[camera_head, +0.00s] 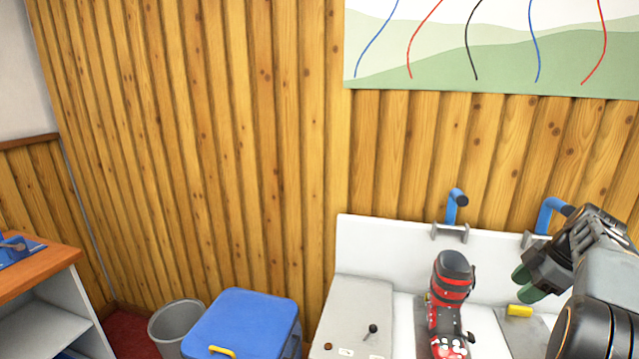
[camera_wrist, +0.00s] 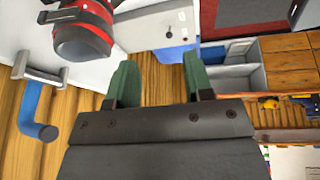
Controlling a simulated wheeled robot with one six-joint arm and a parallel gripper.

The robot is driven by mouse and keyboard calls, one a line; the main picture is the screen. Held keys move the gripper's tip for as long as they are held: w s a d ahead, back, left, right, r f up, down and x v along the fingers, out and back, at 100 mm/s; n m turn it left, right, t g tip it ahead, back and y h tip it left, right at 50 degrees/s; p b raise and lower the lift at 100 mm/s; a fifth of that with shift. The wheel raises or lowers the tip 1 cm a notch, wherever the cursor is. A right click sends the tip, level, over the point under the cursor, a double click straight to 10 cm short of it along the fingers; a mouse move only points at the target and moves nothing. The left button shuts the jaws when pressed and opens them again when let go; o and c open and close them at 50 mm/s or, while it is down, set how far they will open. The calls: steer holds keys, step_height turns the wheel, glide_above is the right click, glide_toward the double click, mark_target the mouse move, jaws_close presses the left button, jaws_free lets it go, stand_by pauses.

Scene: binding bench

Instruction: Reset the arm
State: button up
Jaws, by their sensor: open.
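My gripper (camera_head: 526,284) is at the right of the head view, raised above the white bench and to the right of the boot. In the wrist view its two green fingers (camera_wrist: 158,82) stand well apart, with nothing between them. A red and black boot (camera_head: 452,290) stands on the bench, apart from my gripper. The boot also shows at the top left of the wrist view (camera_wrist: 85,32). My arm runs off the right edge of the head view.
An orange-topped shelf (camera_head: 45,268) is far left. Wooden wall behind.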

step_height(320, 180, down, 4)
steer(key=s+f+m+h, duration=0.1)
steer(key=s+m, duration=0.1)
steer(key=m, duration=0.6)
steer(key=s+a+m+h, duration=0.1)
steer(key=s+a, duration=0.3)
steer(key=a, duration=0.5)
steer(key=s+a+m+h+p, duration=0.1)
steer(key=s+a+m, duration=0.2)
steer(key=a, duration=0.6)
steer(key=s+a+f+m+t, duration=0.1)
steer(key=s+a, duration=0.5)
steer(key=a, duration=0.4)
steer(key=shift+m+h, duration=0.4)
steer(key=shift+s+f, duration=0.1)
steer(key=shift+c, duration=0.4)
steer(key=shift+a, duration=0.1)
